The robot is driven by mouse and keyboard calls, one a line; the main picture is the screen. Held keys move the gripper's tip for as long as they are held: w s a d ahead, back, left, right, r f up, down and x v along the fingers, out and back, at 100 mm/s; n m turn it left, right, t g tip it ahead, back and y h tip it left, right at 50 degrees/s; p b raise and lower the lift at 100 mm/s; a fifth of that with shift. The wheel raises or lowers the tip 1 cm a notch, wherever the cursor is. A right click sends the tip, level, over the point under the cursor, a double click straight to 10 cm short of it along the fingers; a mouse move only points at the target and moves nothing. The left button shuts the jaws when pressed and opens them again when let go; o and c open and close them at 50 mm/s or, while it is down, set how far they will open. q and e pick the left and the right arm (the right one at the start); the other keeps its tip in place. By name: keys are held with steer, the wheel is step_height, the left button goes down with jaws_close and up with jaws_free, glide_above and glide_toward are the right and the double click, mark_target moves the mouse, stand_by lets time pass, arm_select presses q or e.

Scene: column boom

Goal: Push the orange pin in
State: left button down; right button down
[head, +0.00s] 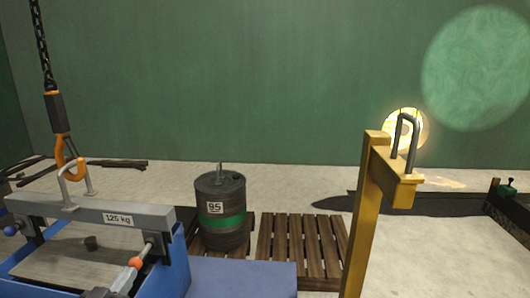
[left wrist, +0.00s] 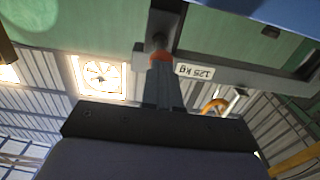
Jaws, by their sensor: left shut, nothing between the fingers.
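The orange pin (head: 136,262) sits at the right end of the grey bar marked 125 kg (head: 95,212), on a short grey rod. In the left wrist view the orange pin (left wrist: 160,54) shows just beyond my fingertips. My left gripper (head: 125,278) is shut and empty, its tips right at the orange end. Whether they touch it I cannot tell. The shut fingers also show in the left wrist view (left wrist: 162,72) and hide part of the pin. My right gripper is in neither view.
An orange hook (head: 70,160) on a chain hangs at the bar's metal loop (head: 72,185). A blue frame (head: 175,270) surrounds a grey plate. A dark drum marked 95 (head: 220,212) stands on a wooden pallet (head: 285,250). A yellow post (head: 370,215) rises at right.

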arm_select(q)
steer(key=shift+w+d+b, duration=0.1)
steer(key=shift+w+b, duration=0.2)
steer(key=shift+w, duration=1.45)
steer(key=shift+s, duration=0.1)
steer(key=s+p, duration=0.3)
steer(key=s, duration=0.4)
steer(key=shift+a, duration=0.25)
steer(key=shift+p, duration=0.35)
